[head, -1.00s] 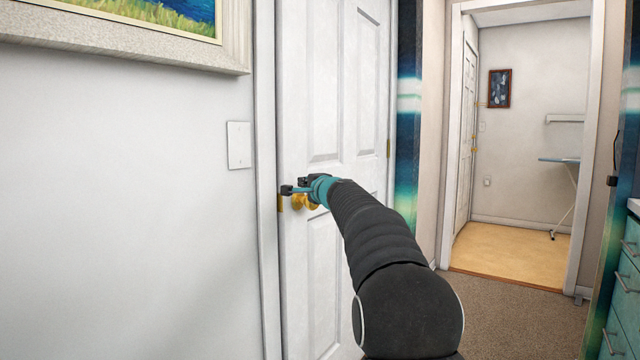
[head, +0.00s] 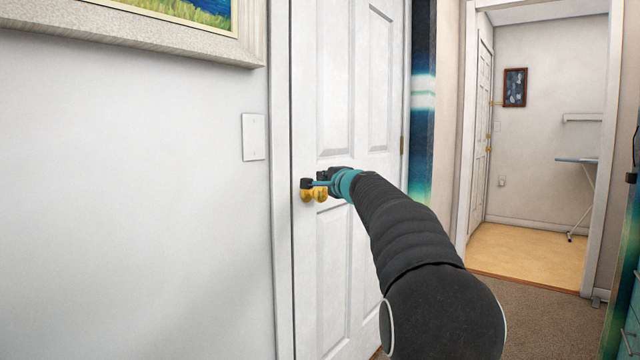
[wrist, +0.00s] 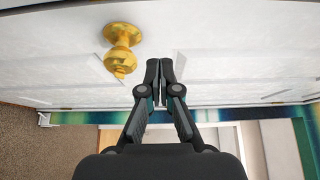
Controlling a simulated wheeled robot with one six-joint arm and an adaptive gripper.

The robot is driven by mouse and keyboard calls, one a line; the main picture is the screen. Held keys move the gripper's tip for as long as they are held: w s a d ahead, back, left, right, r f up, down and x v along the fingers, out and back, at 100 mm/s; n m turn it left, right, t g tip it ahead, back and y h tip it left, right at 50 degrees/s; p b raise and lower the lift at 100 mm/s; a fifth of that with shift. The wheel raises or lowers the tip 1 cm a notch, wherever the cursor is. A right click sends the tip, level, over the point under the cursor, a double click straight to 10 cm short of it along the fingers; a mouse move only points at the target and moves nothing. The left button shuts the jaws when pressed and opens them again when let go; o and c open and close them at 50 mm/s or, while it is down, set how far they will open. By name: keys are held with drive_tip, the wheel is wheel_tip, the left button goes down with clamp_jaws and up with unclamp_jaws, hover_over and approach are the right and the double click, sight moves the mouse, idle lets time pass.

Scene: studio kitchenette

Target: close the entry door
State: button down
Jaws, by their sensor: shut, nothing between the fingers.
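The entry door (head: 345,90) is white and panelled, and stands left of centre in the head view with its hinge side to the right. Its left edge lies close against the white frame (head: 282,130); I cannot tell whether it is fully latched. A gold knob (head: 315,196) sits near that left edge. My gripper (head: 309,184) is shut and empty, just above the knob in the head view. In the wrist view, the gripper (wrist: 161,65) points at the door face (wrist: 220,50), beside the knob (wrist: 121,52). I cannot tell whether the fingertips touch the door.
A light switch plate (head: 253,137) and a framed picture (head: 190,25) are on the wall to the left. To the right, an open doorway (head: 535,150) leads to a room with an ironing board (head: 577,160). The brown carpet (head: 535,320) before it looks clear.

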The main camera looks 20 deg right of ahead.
drive_tip(key=s+a+b, duration=0.1)
drive_tip(key=s+b, duration=0.1)
drive_tip(key=s, duration=0.6)
drive_tip(key=s+a+f+n+g+y, duration=0.2)
drive_tip(key=a+f+n+g, duration=0.15)
drive_tip(key=f, duration=0.75)
drive_tip(key=s+a+f+n+g, duration=0.5)
drive_tip(key=s+f, duration=0.6)
drive_tip(key=s+a+f+n+g+h, duration=0.1)
drive_tip(key=s+a+f+n, duration=0.1)
drive_tip(key=s, duration=0.8)
drive_tip(key=s+a+f+n+g+h+p, duration=0.1)
drive_tip(key=s+f, duration=0.4)
drive_tip(key=s, duration=0.5)
drive_tip(key=s+a+f+n+g+h+p, duration=0.1)
drive_tip(key=s+n, duration=0.4)
drive_tip(key=s, duration=0.5)
wheel_tip(320, 180, down, 3)
drive_tip(key=shift+s+a+r+n+g, duration=0.2)
drive_tip(key=shift+a+n+g, duration=0.2)
drive_tip(key=shift+a, duration=0.7)
